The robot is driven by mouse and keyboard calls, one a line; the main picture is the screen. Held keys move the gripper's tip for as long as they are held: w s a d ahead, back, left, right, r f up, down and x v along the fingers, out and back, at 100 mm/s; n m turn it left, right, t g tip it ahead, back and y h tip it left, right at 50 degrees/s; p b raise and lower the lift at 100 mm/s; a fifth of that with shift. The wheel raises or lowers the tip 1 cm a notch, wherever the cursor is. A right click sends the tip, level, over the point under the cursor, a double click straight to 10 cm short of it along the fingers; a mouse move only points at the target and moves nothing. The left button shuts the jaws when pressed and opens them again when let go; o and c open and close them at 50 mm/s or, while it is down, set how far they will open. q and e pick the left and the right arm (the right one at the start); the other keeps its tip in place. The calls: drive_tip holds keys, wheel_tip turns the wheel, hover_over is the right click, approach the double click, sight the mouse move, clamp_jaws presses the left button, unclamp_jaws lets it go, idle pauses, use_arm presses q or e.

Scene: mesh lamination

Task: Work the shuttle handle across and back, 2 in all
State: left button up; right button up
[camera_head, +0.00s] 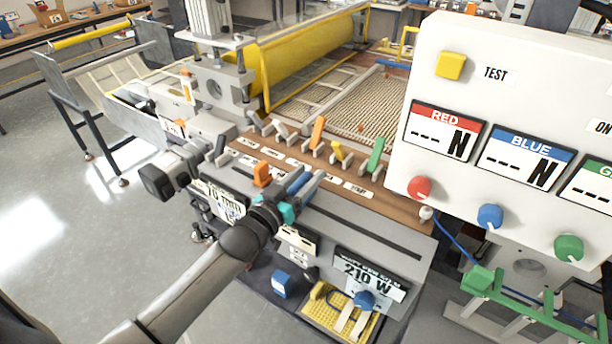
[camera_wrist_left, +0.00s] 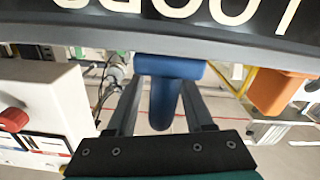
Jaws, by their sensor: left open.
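A blue handle (camera_head: 299,183) sits on the front of the machine's brown panel; I cannot read a label that marks it as the shuttle handle. My left gripper (camera_head: 304,180) is open, with its two fingers on either side of this handle. In the left wrist view the blue handle (camera_wrist_left: 168,92) stands between the dark fingers (camera_wrist_left: 161,108), with a gap visible on both sides. An orange handle (camera_head: 262,173) is just left of the gripper, and it shows at the right in the left wrist view (camera_wrist_left: 281,92). My right gripper is out of view.
Several coloured levers stand behind on the brown panel, among them a green lever (camera_head: 376,155) and an orange lever (camera_head: 318,132). A white control box (camera_head: 520,70) with knobs rises at the right. A yellow roller (camera_head: 305,58) lies behind.

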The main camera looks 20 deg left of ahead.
use_arm(q)
clamp_jaws()
idle(0.4)
idle(1.0)
